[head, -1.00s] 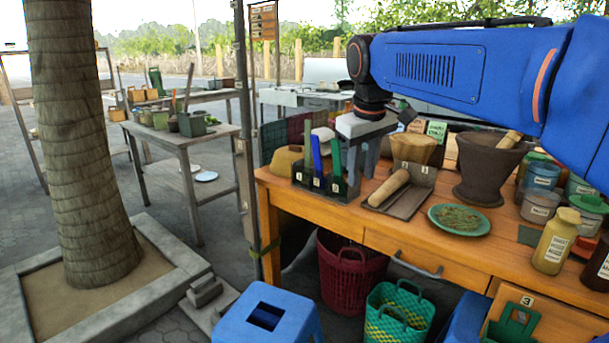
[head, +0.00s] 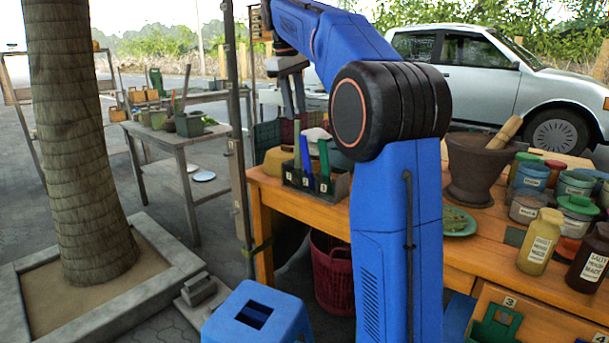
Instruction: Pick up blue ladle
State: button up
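The blue ladle (head: 306,156) stands upright in a dark divided holder (head: 327,187) at the left end of the wooden table. Only its handle shows; its lower end is hidden in the holder. A green handle (head: 324,158) stands to its right and an olive one (head: 297,145) to its left. My gripper (head: 294,112) points down, above the holder in the picture, with its fingertips higher than the blue handle's top.
My arm hides the table's middle. A dark mortar (head: 472,172) with a pestle (head: 504,132), several jars and a yellow bottle (head: 540,241) stand at the right. A metal post (head: 236,170) rises close left of the table. A blue stool (head: 262,316) stands in front.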

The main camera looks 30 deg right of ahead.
send_over(306, 163)
jog(key=a, duration=0.2)
jog(key=x, duration=0.3)
jog(key=a+x, duration=0.1)
jog(key=x, duration=0.3)
jog(key=a+x, duration=0.1)
jog(key=x, duration=0.3)
jog(key=shift+s+f, duration=0.4)
jog(key=shift+f, duration=0.05)
jog(key=shift+d+x, duration=0.15)
jog(key=shift+x, duration=1.2)
jog(key=shift+d+x, duration=0.15)
jog(key=shift+x, duration=1.15)
jog(key=shift+s+r, duration=0.1)
jog(key=shift+s, duration=0.05)
grip_shut()
